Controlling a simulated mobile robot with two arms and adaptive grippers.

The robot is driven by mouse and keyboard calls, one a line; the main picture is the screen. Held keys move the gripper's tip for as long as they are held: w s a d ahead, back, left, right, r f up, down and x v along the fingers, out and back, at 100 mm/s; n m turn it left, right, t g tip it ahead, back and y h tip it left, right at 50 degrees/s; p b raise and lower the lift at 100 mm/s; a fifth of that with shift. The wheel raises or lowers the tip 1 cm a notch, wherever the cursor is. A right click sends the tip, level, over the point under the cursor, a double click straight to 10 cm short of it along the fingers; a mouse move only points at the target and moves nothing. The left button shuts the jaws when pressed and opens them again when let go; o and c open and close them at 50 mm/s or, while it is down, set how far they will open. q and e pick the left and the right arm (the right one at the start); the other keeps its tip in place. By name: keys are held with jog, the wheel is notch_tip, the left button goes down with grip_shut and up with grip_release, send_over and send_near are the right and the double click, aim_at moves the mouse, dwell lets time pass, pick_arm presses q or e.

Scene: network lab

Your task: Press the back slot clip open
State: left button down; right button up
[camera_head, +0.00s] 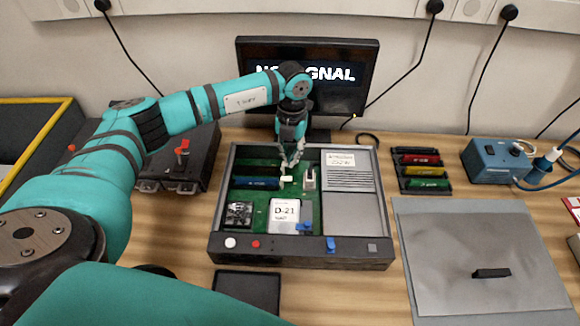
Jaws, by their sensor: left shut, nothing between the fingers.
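An open grey case (222,215) with a green board inside stands on the wooden bench in front of the monitor. A blue slot (254,183) lies across the board at the left, with a small pale clip (287,178) at its right end. My left gripper (287,166) reaches down into the case from above and is shut, with its fingertips just above or at this clip. I cannot tell whether they touch. The back of the board is partly hidden by the gripper, so the back slot is hard to make out. My right gripper is not in view.
A white block marked D-21 (284,214) and a grey vented cover (350,180) fill other parts of the case. The monitor (345,95) stands close behind.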

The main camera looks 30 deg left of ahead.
aim_at(291, 153)
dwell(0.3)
pick_arm(q)
notch_tip(291, 153, down, 3)
jog(key=shift+s+d+f+b, duration=0.1)
jog(key=shift+s+b, duration=0.05)
jog(key=shift+b, duration=0.95)
jog(key=shift+d+f, duration=0.1)
jog(key=shift+w+a+r+b, duration=0.15)
jog(key=shift+w+a+b, duration=0.15)
jog(key=shift+w, duration=0.2)
jog(key=shift+w+a+r+b, duration=0.15)
jog(key=shift+w+a+b, duration=0.05)
jog(key=shift+w+b, duration=0.2)
jog(key=shift+w+a+r, duration=0.2)
jog(key=shift+w, duration=0.05)
jog(key=shift+w+a, duration=0.1)
jog(key=shift+w, duration=0.2)
